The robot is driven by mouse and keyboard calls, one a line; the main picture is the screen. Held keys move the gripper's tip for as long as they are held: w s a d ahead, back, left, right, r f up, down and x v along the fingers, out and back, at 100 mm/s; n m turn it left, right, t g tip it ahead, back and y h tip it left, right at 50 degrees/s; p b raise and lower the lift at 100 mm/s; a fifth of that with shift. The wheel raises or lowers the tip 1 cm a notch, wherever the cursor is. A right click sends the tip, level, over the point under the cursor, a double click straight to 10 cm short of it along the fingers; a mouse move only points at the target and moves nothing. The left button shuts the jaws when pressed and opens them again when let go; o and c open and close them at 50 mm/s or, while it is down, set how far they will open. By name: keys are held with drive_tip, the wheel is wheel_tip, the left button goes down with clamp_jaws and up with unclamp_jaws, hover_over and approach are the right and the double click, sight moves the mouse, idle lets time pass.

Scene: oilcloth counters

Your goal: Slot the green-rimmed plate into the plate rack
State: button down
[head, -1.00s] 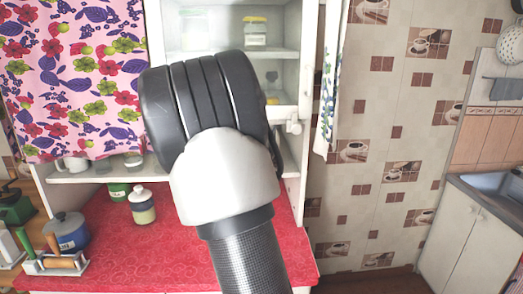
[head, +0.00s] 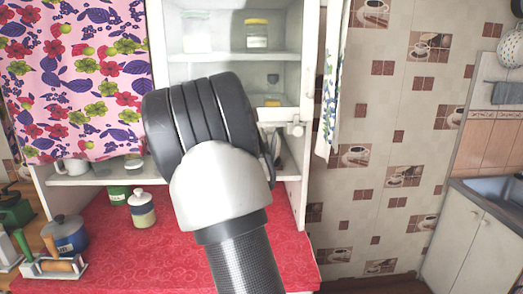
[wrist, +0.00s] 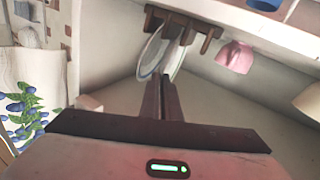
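In the wrist view my gripper (wrist: 165,80) has its two dark fingers nearly together, with a thin pale plate (wrist: 178,58) seen almost edge-on at their tips. It looks gripped there, though the contact is small. I cannot make out a green rim. A second white plate (wrist: 152,52) with a darker rim line stands just left of it, at the dark brown plate rack (wrist: 207,32). The rack's pegs show behind and right of the plates. In the head view my black and white wrist hides the fingers, plates and rack.
A pink cup (wrist: 235,57) is right of the rack, and a blue item (wrist: 265,4) is beyond it. The open cupboard (head: 310,60) holds a yellow-lidded jar (head: 257,35). A lidded jar (head: 142,210) and a blue pot (head: 68,235) stand on the red counter (head: 150,265).

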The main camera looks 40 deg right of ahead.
drive_tip(key=c, duration=2.4)
unclamp_jaws()
drive_tip(key=shift+c, duration=0.2)
drive_tip(key=o, duration=0.5)
drive_tip(key=v, duration=1.7)
drive_tip(key=w+a+r+n+t+y+p, duration=0.1)
drive_tip(key=a+n+t+y, duration=0.1)
drive_tip(key=a+y, duration=0.35)
drive_tip(key=w+a+r+n+t+y+p, duration=0.1)
drive_tip(key=w+a+r+n+y, duration=0.1)
drive_tip(key=a+y, duration=0.4)
drive_tip(key=s+a+n+g+y+p, duration=0.1)
drive_tip(key=s+a+n+g+y, duration=0.2)
drive_tip(key=s+a, duration=0.45)
drive_tip(key=s+g, duration=0.1)
drive_tip(key=s, duration=0.5)
drive_tip(key=s+a+f+n+g+p, duration=0.1)
drive_tip(key=s+g, duration=0.1)
drive_tip(key=s, duration=0.4)
drive_tip(key=s+n+g, duration=0.1)
drive_tip(key=s+g, duration=0.1)
drive_tip(key=s, duration=0.3)
drive_tip(key=shift+s+a+f+p, duration=0.3)
drive_tip(key=shift+s+f+p, duration=0.05)
drive_tip(key=shift+s+f, duration=0.05)
